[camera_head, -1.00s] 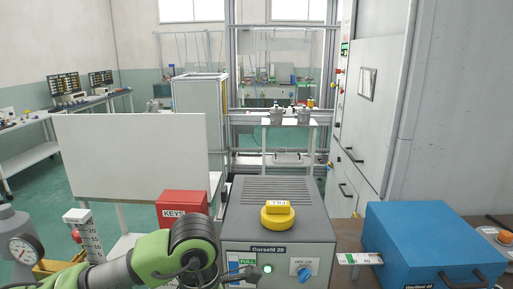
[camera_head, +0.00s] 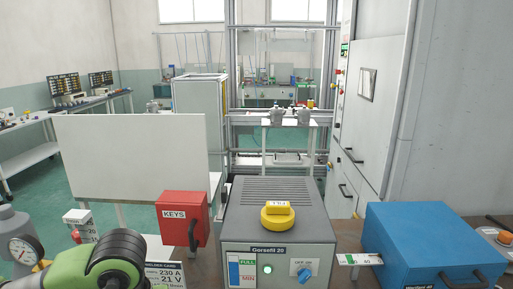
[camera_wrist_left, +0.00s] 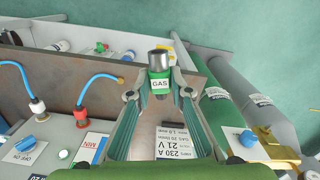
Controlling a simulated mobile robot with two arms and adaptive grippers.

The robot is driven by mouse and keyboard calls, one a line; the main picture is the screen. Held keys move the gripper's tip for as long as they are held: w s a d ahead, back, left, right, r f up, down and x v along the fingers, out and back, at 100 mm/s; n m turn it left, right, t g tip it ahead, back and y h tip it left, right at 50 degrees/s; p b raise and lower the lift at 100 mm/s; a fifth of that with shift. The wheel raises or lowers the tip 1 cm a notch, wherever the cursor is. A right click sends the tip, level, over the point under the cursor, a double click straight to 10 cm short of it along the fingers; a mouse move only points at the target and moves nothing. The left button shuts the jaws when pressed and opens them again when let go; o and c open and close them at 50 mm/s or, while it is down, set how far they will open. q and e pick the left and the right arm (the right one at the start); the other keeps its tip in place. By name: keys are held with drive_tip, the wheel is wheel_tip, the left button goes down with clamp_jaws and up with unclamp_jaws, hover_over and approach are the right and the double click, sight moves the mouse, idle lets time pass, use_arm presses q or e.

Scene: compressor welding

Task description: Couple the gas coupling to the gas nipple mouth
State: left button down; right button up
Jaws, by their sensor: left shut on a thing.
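In the left wrist view, my left gripper (camera_wrist_left: 160,92) is shut on the gas coupling (camera_wrist_left: 160,82), a green collar labelled GAS with a dark metal end pointing away from the gripper. It is held in the air above the bench. In the head view, only my green and black left arm shows at bottom left; its fingers and the coupling are not visible there. I cannot clearly make out the gas nipple mouth in either view. My right gripper is not in view.
A grey welder unit (camera_head: 277,220) stands at centre, between a red KEYS box (camera_head: 185,220) and a blue box (camera_head: 435,240).

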use_arm(q)
drive_tip(key=shift+s+a+m, duration=0.2)
drive_tip(key=shift+m, duration=0.4)
drive_tip(key=shift+s+a+m, duration=0.15)
drive_tip(key=shift+a+m, duration=0.05)
drive_tip(key=shift+m, duration=0.4)
drive_tip(key=shift+w+d+n, duration=0.3)
drive_tip(key=shift+d+n, duration=0.1)
drive_tip(key=shift+n, duration=0.6)
drive_tip(key=w+d+n, duration=0.3)
drive_tip(key=d+n, duration=0.4)
drive_tip(key=n, duration=0.9)
drive_tip(key=w+d+n, duration=0.3)
drive_tip(key=d+n, duration=0.5)
drive_tip(key=n, duration=0.9)
drive_tip(key=shift+f+n, duration=0.3)
drive_tip(key=shift+f, duration=0.1)
